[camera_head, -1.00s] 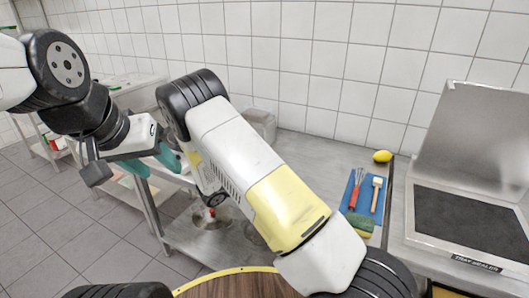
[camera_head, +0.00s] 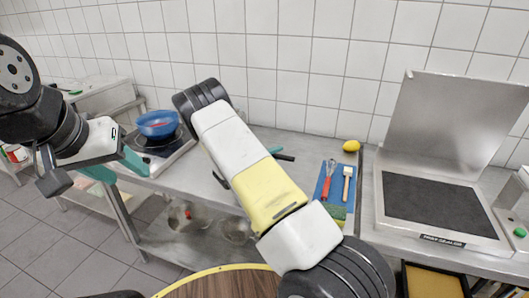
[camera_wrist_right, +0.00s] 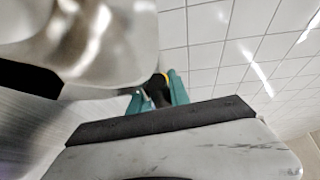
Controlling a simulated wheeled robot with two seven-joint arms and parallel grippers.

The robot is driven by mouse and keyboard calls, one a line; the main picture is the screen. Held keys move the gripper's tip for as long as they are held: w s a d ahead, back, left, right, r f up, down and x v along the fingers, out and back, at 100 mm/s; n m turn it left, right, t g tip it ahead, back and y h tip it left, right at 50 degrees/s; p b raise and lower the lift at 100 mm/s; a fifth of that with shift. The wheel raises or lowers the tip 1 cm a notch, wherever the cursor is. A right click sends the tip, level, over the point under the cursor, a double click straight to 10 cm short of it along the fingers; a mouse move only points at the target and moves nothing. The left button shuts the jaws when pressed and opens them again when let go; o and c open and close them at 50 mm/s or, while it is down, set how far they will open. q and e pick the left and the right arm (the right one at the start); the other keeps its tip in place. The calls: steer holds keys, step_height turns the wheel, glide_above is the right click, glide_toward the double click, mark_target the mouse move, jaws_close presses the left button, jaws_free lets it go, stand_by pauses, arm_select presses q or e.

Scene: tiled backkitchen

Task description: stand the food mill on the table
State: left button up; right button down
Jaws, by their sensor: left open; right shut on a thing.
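The food mill shows in the right wrist view as a blurred, shiny metal body (camera_wrist_right: 95,40) filling the upper left. Its dark handle (camera_wrist_right: 158,92) lies between the teal fingers of my right gripper (camera_wrist_right: 158,95), which is shut on it. In the head view my right forearm hides most of the mill and gripper; a black handle end (camera_head: 285,157) and a teal fingertip show beyond the arm, over the steel table (camera_head: 312,147). I cannot tell there whether the mill touches the table. My left gripper (camera_head: 116,168) is open and empty at the left, in front of the steel table.
A blue bowl (camera_head: 157,124) stands on a hob at the table's left. A blue board (camera_head: 333,190) with a whisk and mallet, and a lemon (camera_head: 351,146), lie at the right. A tray sealer (camera_head: 440,205) stands further right. A round wooden top (camera_head: 225,288) is nearest me.

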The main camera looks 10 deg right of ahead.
step_height(320, 180, down, 2)
steer(key=shift+a+f, duration=0.1)
steer(key=c, duration=1.2)
jaws_free()
